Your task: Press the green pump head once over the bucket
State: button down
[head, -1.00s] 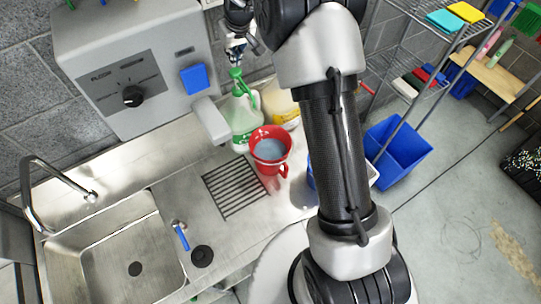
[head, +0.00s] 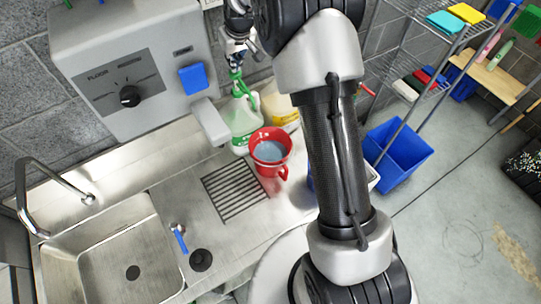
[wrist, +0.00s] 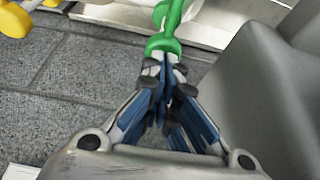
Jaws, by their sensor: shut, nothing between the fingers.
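The green pump head (wrist: 166,44) shows just beyond my fingertips in the wrist view. In the head view the pump (head: 240,88) tops a white jug (head: 243,122) with a green label, standing at the back of the counter. My gripper (head: 236,62) is above the pump in the head view, and it also shows in the wrist view (wrist: 165,70) with its fingers together and nothing between them. The fingertips look touching or very near the pump head; I cannot tell which. The red bucket (head: 270,131), holding bluish liquid, stands in front of the jug.
A yellowish jug (head: 281,107) stands right of the white jug. A grey dispenser box (head: 130,70) with a knob is on the wall at left. A sink (head: 115,250) and drain grate (head: 235,190) lie left of the bucket. A blue bin (head: 398,155) is on the floor.

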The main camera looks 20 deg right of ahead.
jog(key=shift+f, duration=0.1)
dwell(0.6)
jog(key=shift+s+f+b, duration=0.1)
jog(key=shift+f+b, duration=1.55)
jog(key=shift+f, duration=0.5)
jog(key=shift+r, duration=0.1)
jog(key=shift+r+p, duration=1.3)
jog(key=shift+r, duration=0.8)
jog(key=shift+r+p, duration=1.6)
jog(key=shift+r, duration=0.9)
